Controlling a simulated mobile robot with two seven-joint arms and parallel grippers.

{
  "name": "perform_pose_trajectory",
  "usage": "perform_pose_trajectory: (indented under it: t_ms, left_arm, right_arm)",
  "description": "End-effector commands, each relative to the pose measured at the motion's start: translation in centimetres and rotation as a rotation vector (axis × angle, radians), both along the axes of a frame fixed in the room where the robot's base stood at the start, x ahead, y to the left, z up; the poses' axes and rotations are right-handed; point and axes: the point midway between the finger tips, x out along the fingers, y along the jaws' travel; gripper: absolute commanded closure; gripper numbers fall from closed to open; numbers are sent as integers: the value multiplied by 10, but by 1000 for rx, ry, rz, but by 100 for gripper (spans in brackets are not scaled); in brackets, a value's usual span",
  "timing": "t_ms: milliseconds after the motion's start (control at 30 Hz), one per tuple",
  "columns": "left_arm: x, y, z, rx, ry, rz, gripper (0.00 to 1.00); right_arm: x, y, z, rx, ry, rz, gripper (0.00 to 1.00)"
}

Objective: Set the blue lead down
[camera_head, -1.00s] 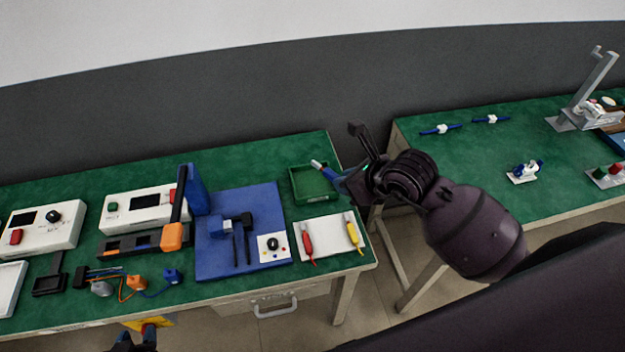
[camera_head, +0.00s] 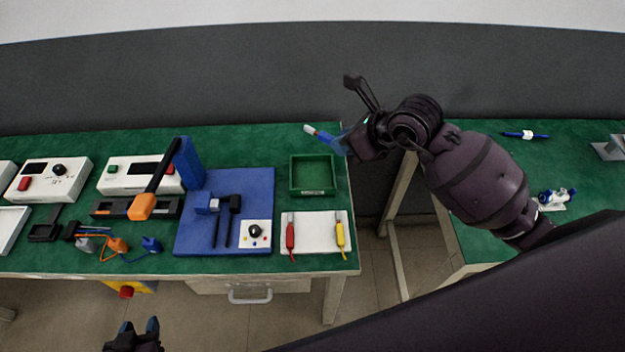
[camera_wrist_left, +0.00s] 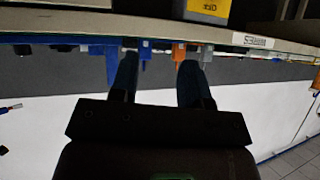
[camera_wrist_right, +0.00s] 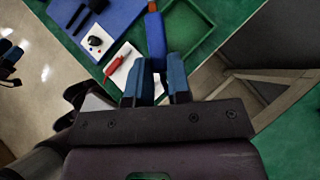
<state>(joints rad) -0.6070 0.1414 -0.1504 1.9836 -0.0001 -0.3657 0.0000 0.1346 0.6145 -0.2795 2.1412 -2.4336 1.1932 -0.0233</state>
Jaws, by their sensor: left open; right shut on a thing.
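The blue lead (camera_head: 327,139) has a blue handle and a pale metal tip with a bit of red. My right gripper (camera_head: 347,147) is shut on it and holds it in the air by the far right corner of the left table. It also shows between the right fingers in the right wrist view (camera_wrist_right: 155,38), over the edge of the green tray. A red lead (camera_head: 290,236) and a yellow lead (camera_head: 340,236) lie on a white mat (camera_head: 315,225), with a bare strip between them. My left gripper (camera_head: 138,328) is open and empty, below the table's front edge.
An empty green tray (camera_head: 312,191) stands behind the white mat. A blue board (camera_head: 262,185) with a black tool and dial plate lies to the left. White instrument boxes (camera_head: 50,178) stand further left. A gap separates the second table (camera_head: 475,250) at right.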

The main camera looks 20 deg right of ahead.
Motion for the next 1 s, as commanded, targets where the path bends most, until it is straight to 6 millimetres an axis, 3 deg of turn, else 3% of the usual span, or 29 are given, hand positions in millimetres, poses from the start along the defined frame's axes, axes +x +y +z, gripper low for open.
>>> perform_pose_trajectory:
  t_ms: [33,200,333,500,633,1000]
  left_arm:
    - [-3,0,-21,0,12,0,57]
    - [-7,0,-51,0,36,-1,57]
    - [-7,-1,-63,0,43,-2,57]
    - [-4,-1,-63,0,36,-6,57]
    - [-2,-2,-61,1,30,-7,57]
    - [-6,-1,-73,1,47,-8,57]
  right_arm:
    - [11,-1,-4,-5,-1,38,100]
    - [32,0,12,-5,4,156,100]
    - [40,0,23,-3,7,218,100]
    - [44,1,26,-1,9,255,100]
    - [44,1,7,1,11,257,100]
    - [43,2,-75,2,13,255,100]
